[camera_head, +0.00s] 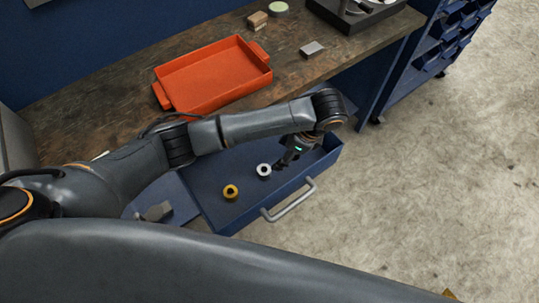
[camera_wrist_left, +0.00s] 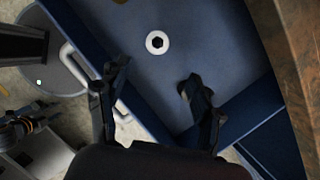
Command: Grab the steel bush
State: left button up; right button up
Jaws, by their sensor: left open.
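The steel bush (camera_head: 264,170) is a small pale ring with a dark hole. It stands in the open blue drawer (camera_head: 210,205), and it also shows in the left wrist view (camera_wrist_left: 157,42). My left gripper (camera_head: 284,161) is over the drawer, just right of the bush in the head view. In the left wrist view, my left gripper (camera_wrist_left: 152,76) has its fingers spread and empty, with the bush beyond the fingertips, between their lines.
A brass-coloured bush (camera_head: 231,191) is in the drawer, left of the steel one. The drawer has a metal handle (camera_head: 289,201) at its front. Above is a wooden bench (camera_head: 100,95) with an orange tray (camera_head: 213,73). A grey block (camera_head: 312,48) lies to the tray's right.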

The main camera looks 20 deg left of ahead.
aim_at(264, 170)
pick_arm(q)
jog(key=x, duration=0.4)
jog(key=s+b+x, duration=0.1)
jog(key=x, duration=0.1)
jog(key=shift+a+f, duration=0.3)
jog(key=x, duration=0.3)
jog(key=shift+w+f, duration=0.15)
jog(key=shift+w, duration=0.05)
jog(key=shift+x, duration=1.15)
jog(key=shift+a+f, duration=0.15)
jog(key=shift+f, duration=0.15)
jog(key=shift+c, duration=0.2)
jog(key=c, duration=1.1)
grip_shut()
pick_arm(e)
jog(key=s, duration=0.1)
jog(key=s+f, duration=0.1)
jog(key=s, duration=0.1)
jog(key=shift+s+a, duration=0.1)
jog(key=shift+s, duration=0.05)
